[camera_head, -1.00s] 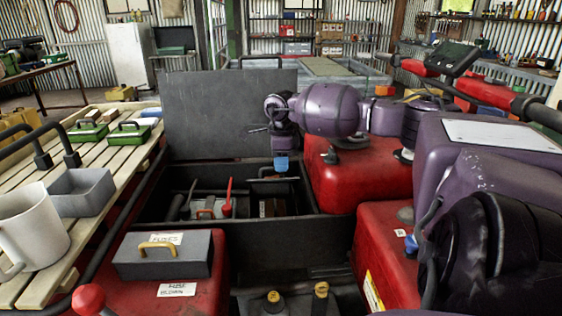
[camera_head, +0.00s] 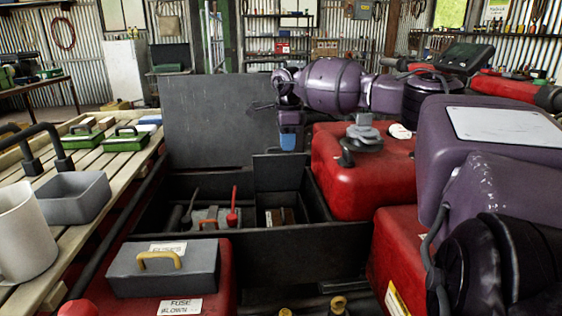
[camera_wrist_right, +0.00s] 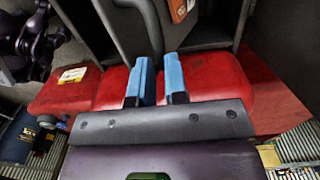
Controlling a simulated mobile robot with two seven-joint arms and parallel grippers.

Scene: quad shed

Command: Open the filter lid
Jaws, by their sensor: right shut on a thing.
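The filter lid (camera_head: 278,172) is a dark flat panel that stands raised at the back of the small right compartment in the black tool box. My right gripper (camera_head: 288,138) has blue fingertips just at the lid's top edge, and it is shut on the lid. The exact contact is hard to see. In the right wrist view, the two blue fingers (camera_wrist_right: 157,80) have a narrow gap with a dark curved piece near their tips. Inside the compartment, small brownish items (camera_head: 280,216) show. My left gripper is out of view.
The large black box lid (camera_head: 218,122) stands open behind. A grey fuse box (camera_head: 162,268) with a brass handle sits in front. Red bodywork (camera_head: 360,175) lies close on the right. A slatted rack (camera_head: 100,190) at left holds a mug (camera_head: 22,240) and a grey tray (camera_head: 75,197).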

